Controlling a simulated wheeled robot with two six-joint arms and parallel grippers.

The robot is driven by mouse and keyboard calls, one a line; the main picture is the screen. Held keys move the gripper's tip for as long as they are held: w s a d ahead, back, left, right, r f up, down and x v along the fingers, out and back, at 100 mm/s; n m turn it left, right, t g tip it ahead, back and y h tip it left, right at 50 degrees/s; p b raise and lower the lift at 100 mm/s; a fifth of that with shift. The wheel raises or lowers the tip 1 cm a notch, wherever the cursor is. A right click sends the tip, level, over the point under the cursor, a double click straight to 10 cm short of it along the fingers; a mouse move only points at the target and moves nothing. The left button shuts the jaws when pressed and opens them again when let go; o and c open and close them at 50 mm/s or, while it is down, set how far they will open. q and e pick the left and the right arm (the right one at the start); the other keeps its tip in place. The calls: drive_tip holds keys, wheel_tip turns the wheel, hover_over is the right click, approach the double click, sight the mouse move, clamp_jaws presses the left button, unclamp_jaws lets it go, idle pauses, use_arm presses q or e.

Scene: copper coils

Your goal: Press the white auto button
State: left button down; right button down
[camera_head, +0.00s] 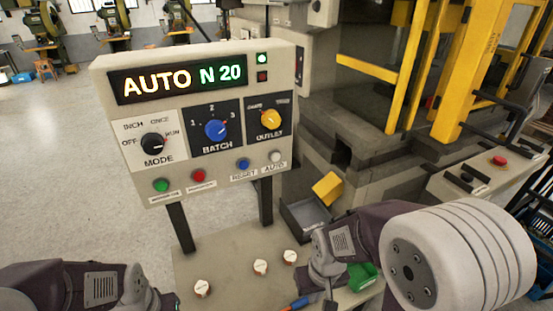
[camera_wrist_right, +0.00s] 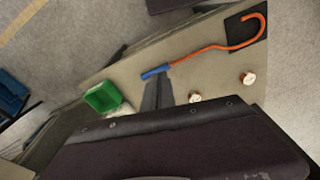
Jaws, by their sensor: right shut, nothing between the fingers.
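The white auto button (camera_head: 275,157) is a small round button at the lower right of the grey control panel (camera_head: 115,73), above its AUTO label. The display (camera_head: 178,80) reads AUTO N 20. My right gripper (camera_head: 330,303) is low at the bottom edge of the head view, below and right of the panel, clear of the button. In the right wrist view its dark fingers (camera_wrist_right: 158,85) are together and empty, pointing at the table. My left arm is at the bottom left of the head view; its fingers are not clearly visible.
The table (camera_head: 230,262) holds several white round pieces (camera_head: 260,267), a green bin (camera_head: 362,276) and an orange hook with a blue handle (camera_wrist_right: 155,72). A blue button (camera_head: 243,164) sits just left of the white one. A press with yellow guards (camera_head: 470,60) stands right.

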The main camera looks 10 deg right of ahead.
idle(0.7)
drive_tip(key=s+d+r+n+g+h, duration=0.3)
drive_tip(key=s+d+h, duration=0.2)
drive_tip(key=d, duration=0.5)
drive_tip(key=w+d+r+n+t+h, duration=0.2)
drive_tip(key=w+d+r+n+h, duration=0.3)
drive_tip(key=w+d+r+h, duration=0.4)
drive_tip(key=w+a+r+n+t+h, duration=0.1)
drive_tip(key=w+a+r+n+t, duration=0.2)
drive_tip(key=w, duration=0.4)
drive_tip(key=w+a+r+n+t+h, duration=0.1)
drive_tip(key=w+r+n+t, duration=0.2)
drive_tip(key=w+r+t, duration=0.25)
drive_tip(key=w+a+f+n+t+y, duration=0.2)
drive_tip(key=w+a+n+t, duration=0.1)
drive_tip(key=a, duration=0.4)
drive_tip(key=w+a+f+n+t+y+p, duration=0.1)
drive_tip(key=w+a+f+n+t+y, duration=0.1)
drive_tip(key=a, duration=0.5)
drive_tip(key=w+f+n+t, duration=0.1)
drive_tip(key=w+n+t, duration=0.1)
drive_tip(key=w+n, duration=0.1)
drive_tip(key=shift+w+y, duration=0.3)
drive_tip(key=shift+y, duration=0.1)
